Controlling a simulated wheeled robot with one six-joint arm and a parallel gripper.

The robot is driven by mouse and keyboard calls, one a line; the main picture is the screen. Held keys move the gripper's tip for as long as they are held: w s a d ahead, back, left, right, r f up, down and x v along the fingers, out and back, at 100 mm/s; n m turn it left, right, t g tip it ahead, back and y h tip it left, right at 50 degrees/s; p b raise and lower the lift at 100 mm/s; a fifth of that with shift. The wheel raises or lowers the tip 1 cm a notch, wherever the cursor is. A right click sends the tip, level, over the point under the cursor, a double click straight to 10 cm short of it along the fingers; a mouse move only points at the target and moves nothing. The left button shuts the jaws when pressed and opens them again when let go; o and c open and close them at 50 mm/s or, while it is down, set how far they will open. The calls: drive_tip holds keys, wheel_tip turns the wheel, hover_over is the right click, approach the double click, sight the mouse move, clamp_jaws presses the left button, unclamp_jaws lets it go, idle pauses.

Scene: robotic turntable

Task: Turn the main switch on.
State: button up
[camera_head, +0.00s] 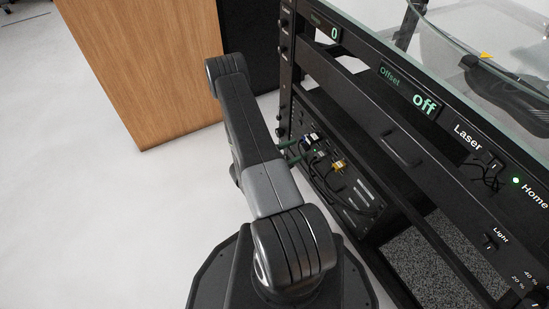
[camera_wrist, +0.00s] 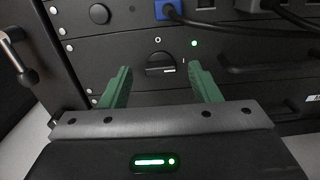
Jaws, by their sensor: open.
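The main switch (camera_wrist: 161,69) is a black rotary knob on a dark panel in the wrist view. An "O" mark stands above it and an "I" mark to its right. Its grip bar looks roughly horizontal, its end on the right towards the "I". A green lamp (camera_wrist: 194,43) is lit up and right of it. My gripper (camera_wrist: 160,68) is open, with one green finger on each side of the knob and a gap to it on both sides. I cannot tell the depth between fingertips and knob. In the head view the switch is hidden.
The rack (camera_head: 365,100) has "Offset off", Laser, Home and Light controls. Cables with a blue plug (camera_wrist: 172,10) lie above the switch. A panel handle (camera_wrist: 255,66) sticks out to its right. A wooden cabinet (camera_head: 145,70) stands at the left, with clear floor before it.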

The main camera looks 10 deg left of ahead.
drive_tip(key=p+v, duration=0.2)
drive_tip(key=v, duration=1)
idle(0.4)
drive_tip(key=shift+b+x, duration=1.35)
drive_tip(key=shift+x, duration=5.45)
drive_tip(key=shift+a, duration=0.1)
drive_tip(key=p+v, duration=0.3)
drive_tip(key=v, duration=1.1)
drive_tip(key=b+x, duration=0.3)
drive_tip(key=x, duration=1.1)
drive_tip(key=shift+s, duration=0.1)
drive_tip(key=shift+r, duration=0.1)
drive_tip(key=n+p, duration=0.2)
drive_tip(key=n, duration=0.2)
drive_tip(key=p+v, duration=0.2)
drive_tip(key=v, duration=0.9)
drive_tip(key=shift+a+n, duration=0.3)
